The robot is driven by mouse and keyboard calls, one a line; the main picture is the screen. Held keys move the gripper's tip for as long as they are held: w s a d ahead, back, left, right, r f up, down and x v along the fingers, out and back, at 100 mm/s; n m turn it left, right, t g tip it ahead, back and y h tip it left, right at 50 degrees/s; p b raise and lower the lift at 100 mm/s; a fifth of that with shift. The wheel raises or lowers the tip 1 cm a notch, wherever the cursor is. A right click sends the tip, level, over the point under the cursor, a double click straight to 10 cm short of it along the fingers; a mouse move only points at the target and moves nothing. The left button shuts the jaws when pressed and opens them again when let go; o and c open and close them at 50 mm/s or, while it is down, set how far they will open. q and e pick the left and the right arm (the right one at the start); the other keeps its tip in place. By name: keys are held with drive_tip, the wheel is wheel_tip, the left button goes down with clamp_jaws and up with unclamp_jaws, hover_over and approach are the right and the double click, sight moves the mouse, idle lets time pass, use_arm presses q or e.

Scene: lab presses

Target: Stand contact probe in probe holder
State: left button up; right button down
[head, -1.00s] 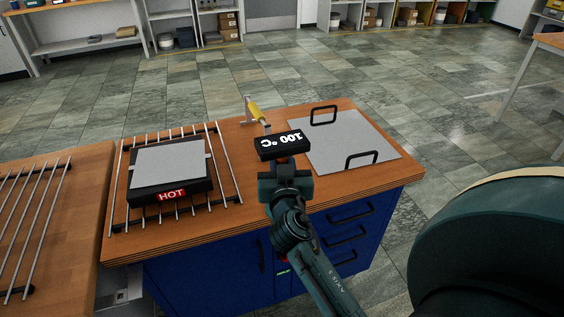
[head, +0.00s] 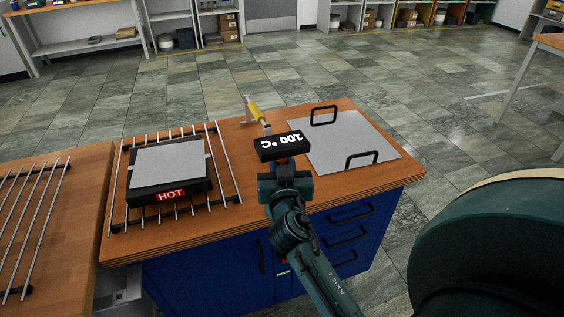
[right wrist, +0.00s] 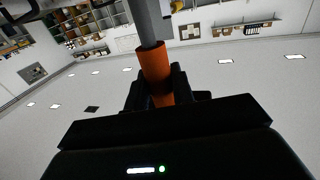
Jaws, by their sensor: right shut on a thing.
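My right gripper (head: 285,166) is shut on the contact probe (right wrist: 155,68). In the right wrist view the probe shows an orange handle between the fingers and a grey rod beyond it. In the head view a black block reading 100 °C (head: 282,147) sits just beyond the gripper and covers most of the probe. A tilted yellow piece with a pale upright (head: 254,112), which looks like the probe holder, stands on the bench just behind the block. Its near end is close to the block in the picture; I cannot tell the gap. My left gripper is not in view.
A hot plate (head: 168,163) marked HOT sits on a wire rack to the left. A grey plate (head: 343,140) with two black handles lies to the right. The wooden bench top (head: 236,135) is bare around the yellow piece. Another rack (head: 35,220) lies at far left.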

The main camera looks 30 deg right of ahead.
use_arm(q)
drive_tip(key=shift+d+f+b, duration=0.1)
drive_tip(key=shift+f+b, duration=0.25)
use_arm(e)
drive_tip(key=shift+f, duration=0.4)
use_arm(q)
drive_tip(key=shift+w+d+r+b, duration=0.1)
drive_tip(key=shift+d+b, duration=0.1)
drive_tip(key=shift+b, duration=0.25)
use_arm(e)
drive_tip(key=shift+f, duration=0.4)
use_arm(q)
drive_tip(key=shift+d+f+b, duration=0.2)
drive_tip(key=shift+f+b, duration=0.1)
drive_tip(key=shift+b, duration=0.15)
use_arm(e)
drive_tip(key=shift+f, duration=0.4)
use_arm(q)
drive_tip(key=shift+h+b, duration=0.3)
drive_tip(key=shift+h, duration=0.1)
use_arm(e)
drive_tip(key=shift+f, duration=0.3)
use_arm(q)
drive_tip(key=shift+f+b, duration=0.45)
drive_tip(key=shift+b, duration=0.1)
use_arm(e)
drive_tip(key=shift+a+f, duration=0.1)
drive_tip(key=shift+f, duration=0.4)
